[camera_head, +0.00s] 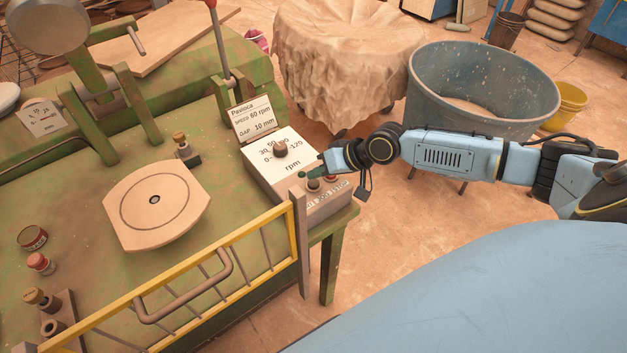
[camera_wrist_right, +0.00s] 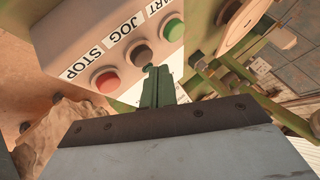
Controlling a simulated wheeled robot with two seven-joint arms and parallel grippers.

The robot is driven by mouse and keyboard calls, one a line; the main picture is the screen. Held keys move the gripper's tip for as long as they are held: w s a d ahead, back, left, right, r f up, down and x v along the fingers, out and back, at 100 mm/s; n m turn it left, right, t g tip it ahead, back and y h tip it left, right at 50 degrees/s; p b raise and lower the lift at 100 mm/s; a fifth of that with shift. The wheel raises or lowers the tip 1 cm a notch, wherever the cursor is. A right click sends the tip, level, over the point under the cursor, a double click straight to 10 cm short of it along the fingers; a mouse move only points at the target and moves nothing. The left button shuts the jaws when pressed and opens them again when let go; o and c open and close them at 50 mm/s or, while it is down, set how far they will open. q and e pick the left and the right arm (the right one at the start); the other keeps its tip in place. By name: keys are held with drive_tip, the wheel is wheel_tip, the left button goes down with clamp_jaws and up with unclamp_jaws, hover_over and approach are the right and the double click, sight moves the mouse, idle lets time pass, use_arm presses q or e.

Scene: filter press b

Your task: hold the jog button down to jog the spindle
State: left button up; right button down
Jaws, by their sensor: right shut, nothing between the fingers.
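The jog button (camera_wrist_right: 140,55) is a dark round cap under the printed word JOG, between a red STOP button (camera_wrist_right: 107,81) and a green START button (camera_wrist_right: 172,29). The right gripper (camera_head: 312,171) partly covers the buttons in the head view. My left gripper is out of view.
A green bench carries a pale plate (camera_head: 130,205) with a small round centre. A yellow guard rail (camera_head: 185,268) runs along its front edge. A speed dial (camera_head: 280,149) is above the buttons. A grey tub (camera_head: 480,85) and a cloth-covered form (camera_head: 345,50) stand behind.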

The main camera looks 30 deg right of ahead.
sight(318, 184)
drive_tip(key=shift+r+p, duration=2.55)
drive_tip(key=shift+f, duration=0.1)
